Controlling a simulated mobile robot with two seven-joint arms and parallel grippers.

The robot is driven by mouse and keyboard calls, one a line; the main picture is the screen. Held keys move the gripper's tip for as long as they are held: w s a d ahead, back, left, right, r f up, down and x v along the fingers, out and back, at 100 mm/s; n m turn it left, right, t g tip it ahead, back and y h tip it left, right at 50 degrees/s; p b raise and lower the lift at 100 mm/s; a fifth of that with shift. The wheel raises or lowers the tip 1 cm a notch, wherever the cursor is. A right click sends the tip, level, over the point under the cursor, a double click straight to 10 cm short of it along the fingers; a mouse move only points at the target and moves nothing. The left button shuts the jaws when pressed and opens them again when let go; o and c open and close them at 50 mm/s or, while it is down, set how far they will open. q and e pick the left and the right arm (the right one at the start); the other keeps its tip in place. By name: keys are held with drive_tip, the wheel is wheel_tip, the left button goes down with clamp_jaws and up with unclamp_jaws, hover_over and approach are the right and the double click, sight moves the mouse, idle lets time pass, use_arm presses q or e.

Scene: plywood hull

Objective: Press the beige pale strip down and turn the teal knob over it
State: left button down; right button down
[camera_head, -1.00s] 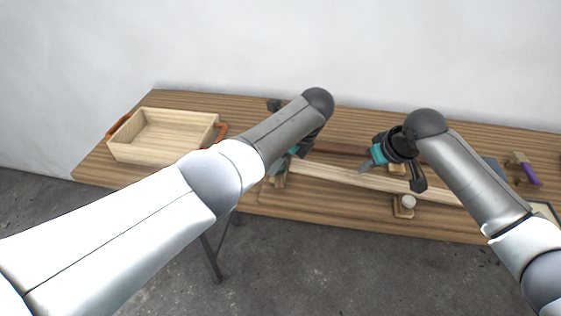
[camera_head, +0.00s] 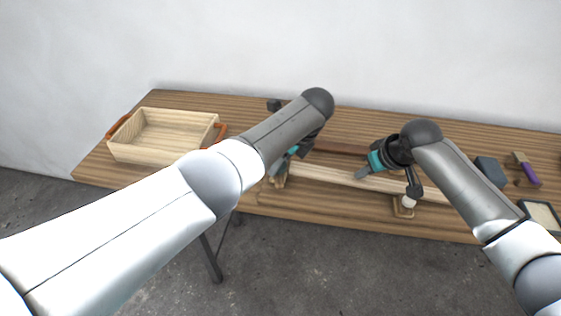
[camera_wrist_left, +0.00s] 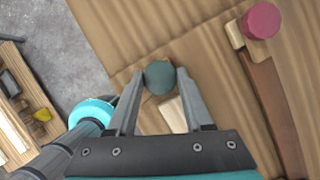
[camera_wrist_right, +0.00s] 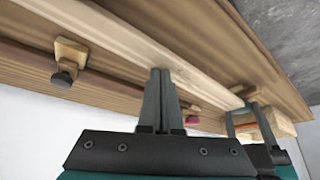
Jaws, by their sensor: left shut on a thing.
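The pale beige strip (camera_head: 335,176) lies lengthwise along the front of the bench. It also shows in the left wrist view (camera_wrist_left: 173,114) and the right wrist view (camera_wrist_right: 130,45). The teal knob (camera_wrist_left: 159,77) is at the strip's left end, between the fingertips of my left gripper (camera_wrist_left: 160,84), which is shut on it. In the head view, my left arm mostly hides that knob. My right gripper (camera_wrist_right: 160,73) has its fingers together, tips at the strip; I cannot tell whether they press on it. In the head view, it is over the strip's middle (camera_head: 359,175).
A brown strip (camera_head: 340,147) lies behind, with a crimson knob (camera_wrist_left: 260,20) on a block at its end. A wooden tray (camera_head: 160,157) stands left; a purple-handled brush (camera_head: 528,172) lies right.

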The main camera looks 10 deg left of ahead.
drive_tip(key=shift+f, duration=0.7)
drive_tip(key=shift+d+f, duration=0.1)
drive_tip(key=shift+f, duration=0.65)
use_arm(q)
drive_tip(key=shift+c, duration=1.5)
unclamp_jaws()
use_arm(e)
drive_tip(key=shift+s, duration=0.1)
use_arm(q)
drive_tip(key=shift+s+m+t+h, duration=0.1)
drive_tip(key=shift+m+t+h, duration=0.3)
drive_tip(key=shift+m, duration=1.1)
